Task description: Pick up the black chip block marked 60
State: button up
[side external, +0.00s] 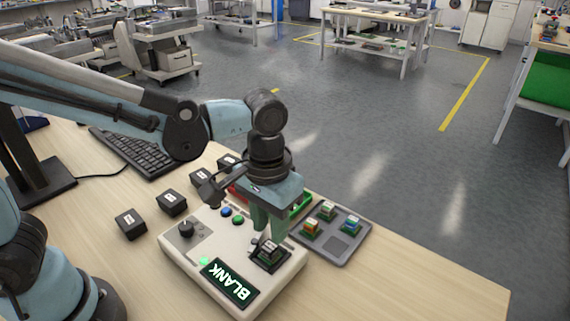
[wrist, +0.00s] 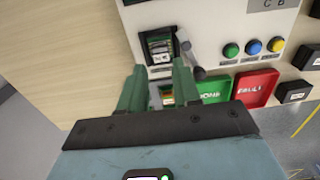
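A dark chip block (side external: 269,248) sits in the black socket at the front right of the pale console (side external: 205,265); its marking is too small to read. It also shows in the wrist view (wrist: 160,48), just beyond my fingertips. My gripper (side external: 264,225) points down above and beside the socket. Its two green fingers (wrist: 160,68) are apart with a gap between them, and nothing is held. A small lever (wrist: 190,50) stands beside the socket. The console's display (side external: 229,283) reads BLANK.
A grey tray (side external: 344,247) right of the console holds several chip blocks. A green DONE tray (wrist: 213,92) and a red FAULT tray (wrist: 257,87) lie beside the console. Several black lettered blocks (side external: 131,223) and a keyboard (side external: 143,155) are on the table. The table's front right is clear.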

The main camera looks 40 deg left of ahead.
aim_at(271, 245)
jog(key=shift+w+f, duration=0.1)
jog(key=shift+f, duration=2.3)
jog(key=shift+c, duration=0.3)
grip_shut()
jog(key=shift+r, duration=0.15)
